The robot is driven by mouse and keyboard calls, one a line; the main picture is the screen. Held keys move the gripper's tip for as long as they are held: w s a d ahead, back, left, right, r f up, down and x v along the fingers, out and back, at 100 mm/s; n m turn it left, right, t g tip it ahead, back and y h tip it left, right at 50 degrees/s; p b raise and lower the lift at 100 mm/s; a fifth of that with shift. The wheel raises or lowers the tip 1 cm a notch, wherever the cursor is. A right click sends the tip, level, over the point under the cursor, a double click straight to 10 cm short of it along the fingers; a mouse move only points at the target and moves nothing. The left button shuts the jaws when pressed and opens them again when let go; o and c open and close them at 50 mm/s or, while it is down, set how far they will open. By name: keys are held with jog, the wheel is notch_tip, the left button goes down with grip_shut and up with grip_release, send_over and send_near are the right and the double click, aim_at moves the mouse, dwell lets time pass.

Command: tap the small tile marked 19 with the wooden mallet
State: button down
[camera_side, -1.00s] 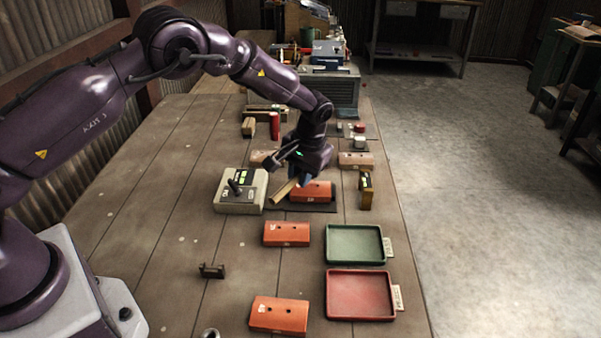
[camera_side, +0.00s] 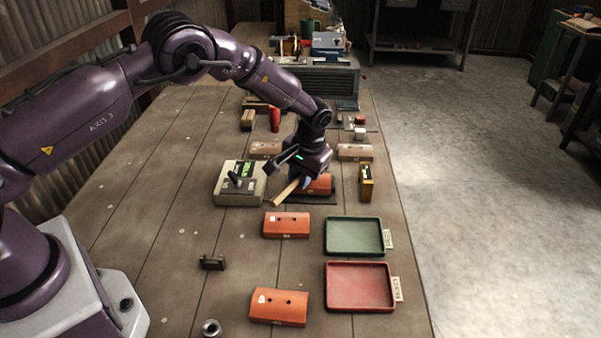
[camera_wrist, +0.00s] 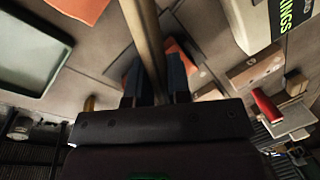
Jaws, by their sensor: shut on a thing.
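My gripper (camera_side: 304,182) is shut on a pale wooden stick, the mallet's handle (camera_side: 285,193). It holds the handle slantwise over an orange tile (camera_side: 321,184) on a dark mat (camera_side: 310,199) and partly hides that tile. In the wrist view the handle (camera_wrist: 146,35) passes between the fingers (camera_wrist: 154,80) and out of the top edge. I cannot make out the mallet head. Two more orange tiles lie nearer, one in the middle (camera_side: 286,226) and one at the front (camera_side: 279,308). Two browner tiles lie behind (camera_side: 265,150), (camera_side: 355,151). The tile markings are too small to read.
A beige control box (camera_side: 240,190) stands left of the gripper and a yellow-black device (camera_side: 366,183) right. A green tray (camera_side: 329,236) and a red tray (camera_side: 331,287) lie at the right front. A small dark bracket (camera_side: 212,262) stands on the left. A red cylinder (camera_side: 274,119) stands behind.

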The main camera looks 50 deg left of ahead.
jog(key=shift+r, duration=3.95)
